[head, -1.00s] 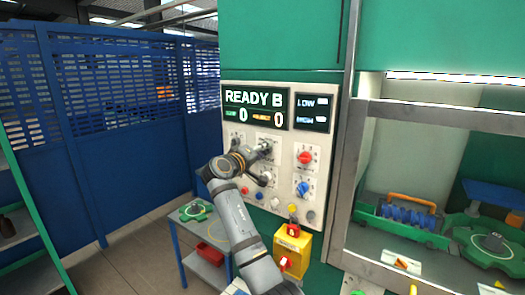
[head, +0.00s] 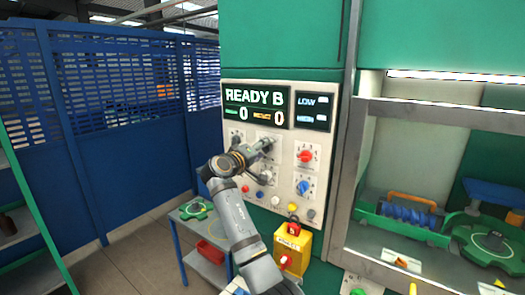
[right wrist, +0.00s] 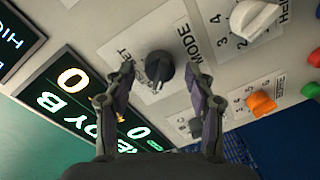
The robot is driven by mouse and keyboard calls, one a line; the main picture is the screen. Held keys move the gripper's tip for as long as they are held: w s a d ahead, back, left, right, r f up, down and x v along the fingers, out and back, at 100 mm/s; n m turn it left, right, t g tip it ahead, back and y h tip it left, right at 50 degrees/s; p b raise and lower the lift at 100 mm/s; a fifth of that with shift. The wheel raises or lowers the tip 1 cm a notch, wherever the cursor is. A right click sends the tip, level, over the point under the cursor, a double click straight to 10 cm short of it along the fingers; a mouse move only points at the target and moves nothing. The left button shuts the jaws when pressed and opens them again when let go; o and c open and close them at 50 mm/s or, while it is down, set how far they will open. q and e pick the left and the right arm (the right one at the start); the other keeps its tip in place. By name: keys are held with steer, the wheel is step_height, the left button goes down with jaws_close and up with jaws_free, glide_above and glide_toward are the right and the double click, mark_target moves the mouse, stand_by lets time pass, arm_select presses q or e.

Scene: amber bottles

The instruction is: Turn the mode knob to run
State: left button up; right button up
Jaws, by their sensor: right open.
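The mode knob (right wrist: 159,68) is black and sits on the pale control panel (right wrist: 112,30) beside the printed word MODE. In the right wrist view it lies between the two fingertips of my right gripper (right wrist: 162,72). The fingers are open, with a gap visible on each side of the knob. In the head view my right gripper (head: 264,146) is up at the panel's upper middle and hides the knob there. The knob's pointer faces roughly toward the bottom of the wrist view; which printed mode it marks is unclear. My left gripper is not in view.
The lit display (head: 256,97) reads READY B, with two zeros. A white knob (right wrist: 255,16) is close to the gripper. A yellow box (head: 290,252) is below the panel.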

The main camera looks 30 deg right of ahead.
steer(key=v, duration=1.1)
steer(key=shift+s+a, duration=0.15)
steer(key=shift+a, duration=0.25)
